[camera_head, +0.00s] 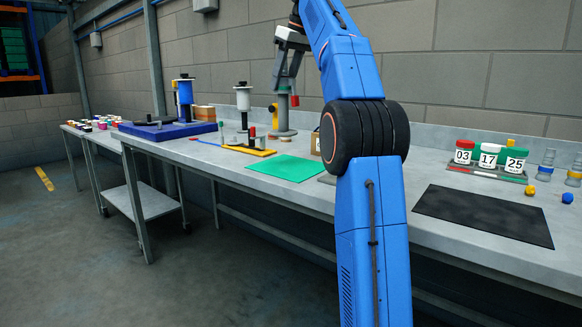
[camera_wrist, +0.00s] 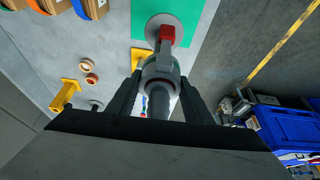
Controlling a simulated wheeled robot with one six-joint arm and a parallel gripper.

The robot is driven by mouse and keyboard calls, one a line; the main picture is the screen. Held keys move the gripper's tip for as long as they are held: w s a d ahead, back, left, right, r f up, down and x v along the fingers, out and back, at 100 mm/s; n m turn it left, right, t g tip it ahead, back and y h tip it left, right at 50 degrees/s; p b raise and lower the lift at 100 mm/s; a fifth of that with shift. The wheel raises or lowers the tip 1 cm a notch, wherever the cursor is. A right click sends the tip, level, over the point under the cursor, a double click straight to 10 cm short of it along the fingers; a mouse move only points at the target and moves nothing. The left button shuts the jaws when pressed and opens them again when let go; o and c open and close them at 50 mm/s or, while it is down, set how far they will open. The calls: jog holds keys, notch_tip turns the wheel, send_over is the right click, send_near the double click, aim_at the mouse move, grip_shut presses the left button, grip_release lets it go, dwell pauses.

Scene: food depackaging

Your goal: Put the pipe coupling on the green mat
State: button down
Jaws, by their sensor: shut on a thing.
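My gripper (camera_head: 287,80) is raised above the back part of the bench, behind and above the green mat (camera_head: 287,168). In the wrist view its two dark fingers (camera_wrist: 160,84) are shut on a grey, round-bodied piece, which I take as the pipe coupling (camera_wrist: 158,70). A red part and a grey disc show beyond it; I cannot tell whether they belong to it. The green mat (camera_wrist: 203,16) lies beyond, at the top of the wrist view, apart from the held piece. The mat's visible part in the head view is bare.
A yellow board (camera_head: 247,150) and a blue tray (camera_head: 165,130) lie to the left. The bench's front edge runs close to the green mat.

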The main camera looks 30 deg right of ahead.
aim_at(292, 81)
jog(key=shift+w+f, duration=0.25)
jog(key=shift+f, duration=4.9)
jog(key=c, duration=0.9)
grip_release()
jog(key=v, duration=1.2)
